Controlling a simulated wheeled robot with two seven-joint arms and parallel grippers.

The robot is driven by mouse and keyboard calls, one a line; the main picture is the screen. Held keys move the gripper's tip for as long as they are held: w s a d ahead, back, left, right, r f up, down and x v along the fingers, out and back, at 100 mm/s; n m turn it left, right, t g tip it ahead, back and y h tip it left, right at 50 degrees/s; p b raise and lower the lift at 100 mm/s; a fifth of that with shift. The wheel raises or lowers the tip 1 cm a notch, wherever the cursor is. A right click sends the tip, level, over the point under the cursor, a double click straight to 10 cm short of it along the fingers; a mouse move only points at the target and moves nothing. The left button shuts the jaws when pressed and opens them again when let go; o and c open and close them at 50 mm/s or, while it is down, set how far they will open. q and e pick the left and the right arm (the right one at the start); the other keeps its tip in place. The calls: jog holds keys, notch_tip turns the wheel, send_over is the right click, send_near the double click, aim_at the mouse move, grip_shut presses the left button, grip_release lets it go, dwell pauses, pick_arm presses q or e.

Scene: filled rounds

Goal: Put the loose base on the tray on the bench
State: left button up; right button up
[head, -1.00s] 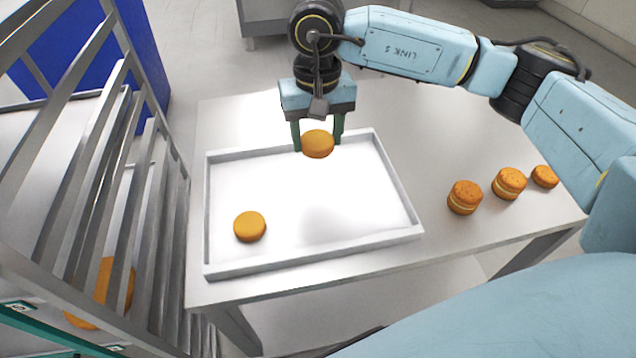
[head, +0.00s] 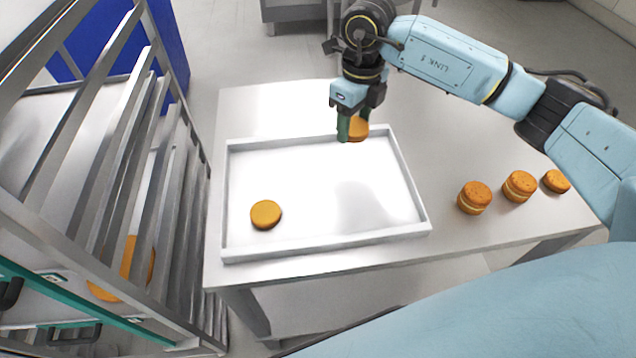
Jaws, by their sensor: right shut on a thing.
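My right gripper (head: 353,130) is shut on a round orange-brown base (head: 358,128) near the far edge of the white tray (head: 325,246). One finger hides part of the base, and I cannot tell how high it is above the tray. The tray lies on the grey bench (head: 455,235). Another round base (head: 265,214) lies flat in the tray, towards its near left corner. A single low round (head: 556,181) lies on the bench at the right. My left gripper is not in view.
Two filled rounds, one (head: 474,197) nearer and one (head: 518,186) farther, stand on the bench right of the tray. A metal rack (head: 150,190) with slats stands close along the left of the bench. The tray's middle is clear.

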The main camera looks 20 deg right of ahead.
aim_at(362, 165)
jog(key=m, duration=0.2)
jog(key=d+m, duration=0.1)
jog(key=m, duration=0.2)
jog(key=d+m, duration=0.1)
jog(key=m, duration=0.1)
jog(key=shift+w+f+m+p, duration=0.1)
jog(key=shift+f+m+p, duration=0.2)
jog(key=shift+p, duration=0.1)
jog(key=f+m, duration=0.2)
jog(key=f, duration=0.1)
jog(key=d+f+m, duration=0.1)
jog(key=f+m, duration=0.1)
jog(key=f, duration=0.2)
jog(key=f+m, duration=0.3)
jog(key=shift+d+f, duration=0.3)
jog(key=shift+f, duration=0.05)
jog(key=shift+f, duration=0.1)
jog(key=o, duration=0.7)
notch_tip(362, 165, up, 12)
